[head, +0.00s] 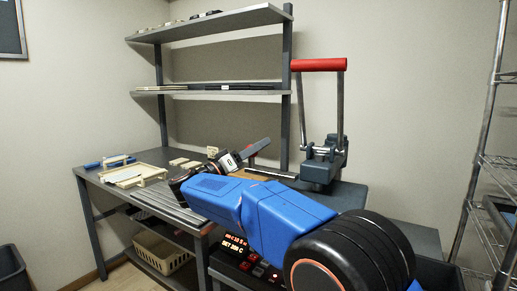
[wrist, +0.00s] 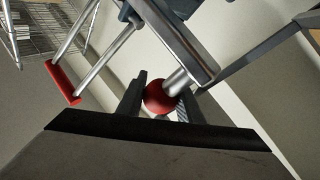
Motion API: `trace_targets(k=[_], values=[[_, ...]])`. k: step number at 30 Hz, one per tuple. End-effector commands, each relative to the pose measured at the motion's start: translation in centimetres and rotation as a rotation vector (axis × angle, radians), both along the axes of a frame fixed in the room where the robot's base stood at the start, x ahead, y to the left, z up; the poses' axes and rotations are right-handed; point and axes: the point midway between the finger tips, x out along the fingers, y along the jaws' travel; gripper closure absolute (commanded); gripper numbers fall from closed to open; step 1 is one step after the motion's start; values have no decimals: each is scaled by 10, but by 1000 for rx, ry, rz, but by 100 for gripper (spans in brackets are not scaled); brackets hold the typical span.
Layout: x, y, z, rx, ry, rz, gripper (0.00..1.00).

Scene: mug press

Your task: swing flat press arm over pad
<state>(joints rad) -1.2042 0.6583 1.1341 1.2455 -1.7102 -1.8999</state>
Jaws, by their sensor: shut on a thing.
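The press (head: 320,165) stands on the bench at the right, with a red bar handle (head: 318,65) raised on two metal rods; that handle also shows at the left of the wrist view (wrist: 62,82). In the wrist view, a grey flat arm (wrist: 182,38) carries a short metal stem ending in a red ball knob (wrist: 157,100). My gripper (wrist: 160,92) is shut on this knob, one dark finger on each side. In the head view my gripper reaches left of the press, and my blue arm hides the knob and the pad area.
A workbench (head: 150,197) has a cream tray (head: 133,176) at its left. Two wall shelves (head: 215,88) stand above it. A lit control box (head: 240,262) sits below my arm, and a wire rack (head: 490,165) is at the far right.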

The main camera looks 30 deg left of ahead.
Motion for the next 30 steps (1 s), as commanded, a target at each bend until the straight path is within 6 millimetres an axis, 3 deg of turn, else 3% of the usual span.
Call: trace_targets(k=[13, 14, 16, 30], values=[[2, -3, 2, 3, -2, -6, 100], [2, -3, 2, 3, -2, -6, 63], [2, -3, 2, 3, -1, -5, 49], [-2, 1, -1, 1, 0, -2, 49]])
